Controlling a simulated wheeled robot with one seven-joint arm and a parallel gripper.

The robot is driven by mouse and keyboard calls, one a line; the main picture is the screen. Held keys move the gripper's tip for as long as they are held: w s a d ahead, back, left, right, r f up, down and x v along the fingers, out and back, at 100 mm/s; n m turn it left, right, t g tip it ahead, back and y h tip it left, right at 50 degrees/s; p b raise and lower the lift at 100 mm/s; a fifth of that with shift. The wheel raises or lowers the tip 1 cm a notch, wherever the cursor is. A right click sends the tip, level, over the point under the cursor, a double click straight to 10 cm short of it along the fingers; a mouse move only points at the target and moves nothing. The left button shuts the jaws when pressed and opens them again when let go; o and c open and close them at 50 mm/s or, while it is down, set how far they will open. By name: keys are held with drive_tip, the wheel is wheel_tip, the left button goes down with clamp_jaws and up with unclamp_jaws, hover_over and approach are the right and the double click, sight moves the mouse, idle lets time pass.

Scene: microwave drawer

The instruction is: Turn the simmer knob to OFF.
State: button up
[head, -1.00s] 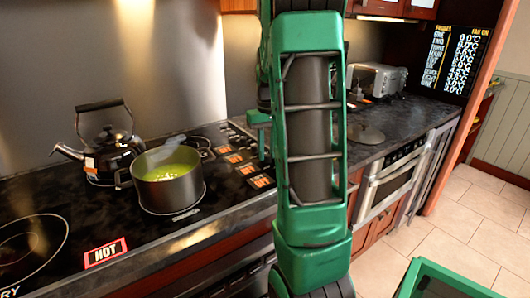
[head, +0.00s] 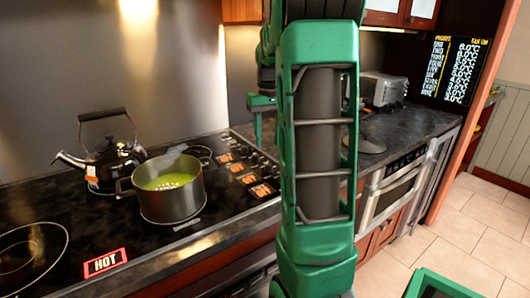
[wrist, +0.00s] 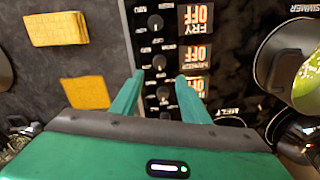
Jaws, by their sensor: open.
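A column of black knobs runs down the stove's control panel in the wrist view, with lit orange labels beside it, several reading OFF. The top label reads FRY OFF (wrist: 195,18); the label below it (wrist: 196,55) also shows OFF, but its upper word is hard to read. I cannot tell for certain which knob is the simmer knob. My gripper (wrist: 160,75) is open and empty, its two green fingers on either side of the knob column. One knob (wrist: 158,62) lies just past the fingertips and another (wrist: 162,93) between the fingers. In the head view my gripper (head: 259,112) hangs above the panel's far end, partly hidden by my arm.
A pot of green soup (head: 168,195) and a black kettle (head: 108,160) stand on the cooktop left of the panel. A lit HOT sign (head: 106,262) is near the front edge. Yellow sponges (wrist: 56,28) lie on the dark counter beside the knobs.

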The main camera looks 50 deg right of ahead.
drive_tip(key=shift+r, duration=1.25)
drive_tip(key=s+a+f, duration=0.5)
drive_tip(key=s+a, duration=0.5)
drive_tip(key=s+a+f, duration=0.5)
drive_tip(key=s+a, duration=0.5)
drive_tip(key=s, duration=0.1)
drive_tip(key=shift+s+a+f+m, duration=0.15)
drive_tip(key=shift+a+f+m, duration=0.1)
drive_tip(key=shift+m, duration=0.15)
drive_tip(key=shift+w+f, duration=0.2)
drive_tip(key=shift+w, duration=0.4)
